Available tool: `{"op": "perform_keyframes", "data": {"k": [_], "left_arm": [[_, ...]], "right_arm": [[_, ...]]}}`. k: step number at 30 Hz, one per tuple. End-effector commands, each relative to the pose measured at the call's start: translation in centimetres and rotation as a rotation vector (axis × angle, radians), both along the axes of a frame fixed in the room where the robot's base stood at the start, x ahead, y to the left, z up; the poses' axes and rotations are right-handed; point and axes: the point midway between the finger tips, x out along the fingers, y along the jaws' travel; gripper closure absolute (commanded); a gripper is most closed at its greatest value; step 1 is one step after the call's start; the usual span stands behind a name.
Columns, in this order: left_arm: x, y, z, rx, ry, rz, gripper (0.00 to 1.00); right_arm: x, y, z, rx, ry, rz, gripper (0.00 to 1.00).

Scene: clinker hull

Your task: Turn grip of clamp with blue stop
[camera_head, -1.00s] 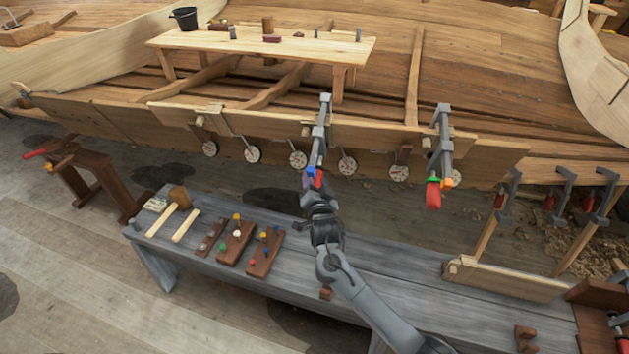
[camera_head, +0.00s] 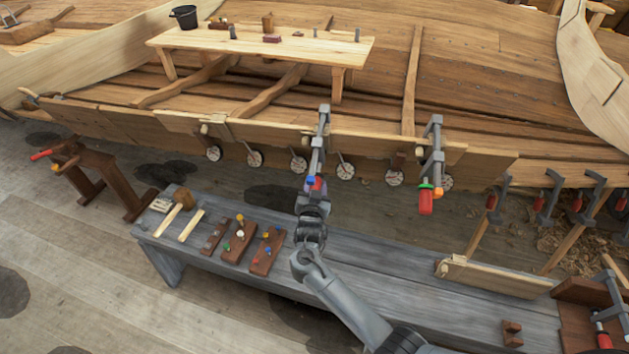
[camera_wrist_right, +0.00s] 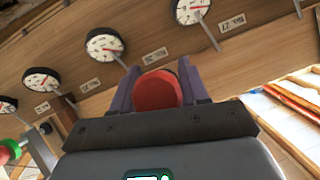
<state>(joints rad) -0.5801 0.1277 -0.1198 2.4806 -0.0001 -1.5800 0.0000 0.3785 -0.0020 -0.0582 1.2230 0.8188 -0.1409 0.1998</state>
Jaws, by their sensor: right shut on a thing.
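The clamp with the blue stop (camera_head: 311,181) hangs on the hull plank near the middle of the head view, its grey bar running up over the plank edge. Its red grip (camera_wrist_right: 157,91) sits between the fingers of my right gripper (camera_head: 314,190), which is shut on it. The right wrist view shows the grip's round red end between both fingers. A second clamp (camera_head: 437,150) with a green and orange stop and a red grip hangs to the right on the same plank, apart from my gripper. My left gripper is out of view.
Round dials (camera_head: 345,171) hang in a row along the plank; they show large in the right wrist view (camera_wrist_right: 104,44). More clamps stand at the right.

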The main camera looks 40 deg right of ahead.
Motion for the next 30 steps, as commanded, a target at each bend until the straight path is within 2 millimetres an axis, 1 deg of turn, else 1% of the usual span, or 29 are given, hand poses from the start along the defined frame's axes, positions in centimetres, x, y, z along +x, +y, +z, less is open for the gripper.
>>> {"op": "perform_keyframes", "data": {"k": [1, 3, 12, 18, 30], "left_arm": [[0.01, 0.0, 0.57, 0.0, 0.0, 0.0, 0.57], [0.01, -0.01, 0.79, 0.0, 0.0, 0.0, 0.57], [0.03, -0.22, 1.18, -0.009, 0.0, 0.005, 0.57], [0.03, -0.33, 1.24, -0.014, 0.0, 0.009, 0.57], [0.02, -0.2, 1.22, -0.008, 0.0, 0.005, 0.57]], "right_arm": [[0.11, 0.1, 0.36, -0.02, 0.026, -0.015, 0.86], [0.09, 0.08, 0.28, -0.049, 0.06, -0.035, 0.86], [-0.01, -0.07, 0.08, -0.142, 0.169, -0.097, 0.86], [-0.05, -0.11, 0.1, -0.168, 0.198, -0.115, 0.86], [-0.06, -0.13, 0.08, -0.172, 0.203, -0.118, 0.86]]}}
